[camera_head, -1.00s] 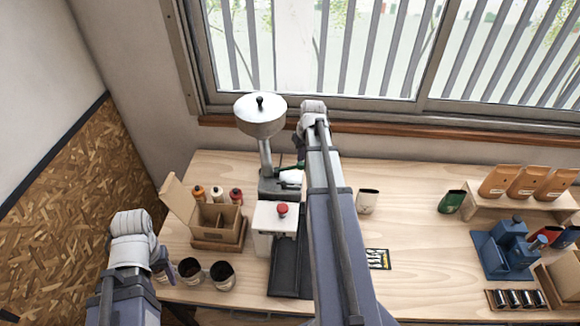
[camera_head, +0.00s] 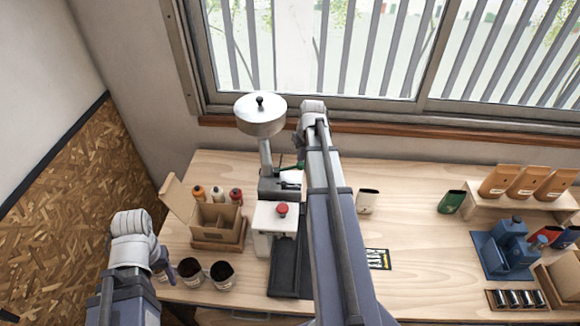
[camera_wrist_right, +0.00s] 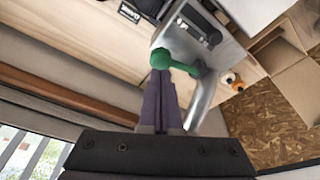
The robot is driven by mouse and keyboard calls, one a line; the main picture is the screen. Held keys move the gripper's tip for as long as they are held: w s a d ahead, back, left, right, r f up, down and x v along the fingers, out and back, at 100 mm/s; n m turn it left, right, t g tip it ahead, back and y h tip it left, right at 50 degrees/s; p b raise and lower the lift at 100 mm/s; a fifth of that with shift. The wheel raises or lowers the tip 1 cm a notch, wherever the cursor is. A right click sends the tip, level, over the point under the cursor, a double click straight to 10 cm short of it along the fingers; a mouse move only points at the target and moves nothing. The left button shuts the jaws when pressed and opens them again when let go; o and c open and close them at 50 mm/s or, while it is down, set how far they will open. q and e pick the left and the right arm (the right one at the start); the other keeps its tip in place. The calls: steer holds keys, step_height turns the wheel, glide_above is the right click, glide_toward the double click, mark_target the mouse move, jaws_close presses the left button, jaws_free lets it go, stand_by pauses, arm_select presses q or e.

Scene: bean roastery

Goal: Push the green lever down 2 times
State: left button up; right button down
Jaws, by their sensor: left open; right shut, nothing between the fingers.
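The green lever (camera_wrist_right: 180,64) has a round knob and a short arm. It is on the side of the grey grinder (camera_wrist_right: 185,40) in the right wrist view. In the head view only a small green bit (camera_head: 300,167) shows beside my right arm. My right gripper (camera_wrist_right: 161,76) is shut and empty, its purple fingertips right at the knob; I cannot tell whether they touch. In the head view my right arm hides this gripper. My left gripper (camera_head: 163,268) is open at the left, near the cups, away from the lever.
The grinder's round hopper (camera_head: 260,116) rises behind a white box with a red button (camera_head: 282,209). A divided cardboard box (camera_head: 217,217) and several dark-filled cups (camera_head: 221,274) stand left. The table's middle right is mostly clear.

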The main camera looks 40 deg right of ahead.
mark_target(300, 163)
steer(key=shift+w, duration=0.15)
steer(key=shift+f+b, duration=0.25)
steer(key=shift+b, duration=0.05)
steer(key=shift+f+b, duration=1.8)
steer(key=shift+r, duration=0.15)
step_height(300, 163, up, 6)
steer(key=p, duration=0.6)
stand_by(1.6)
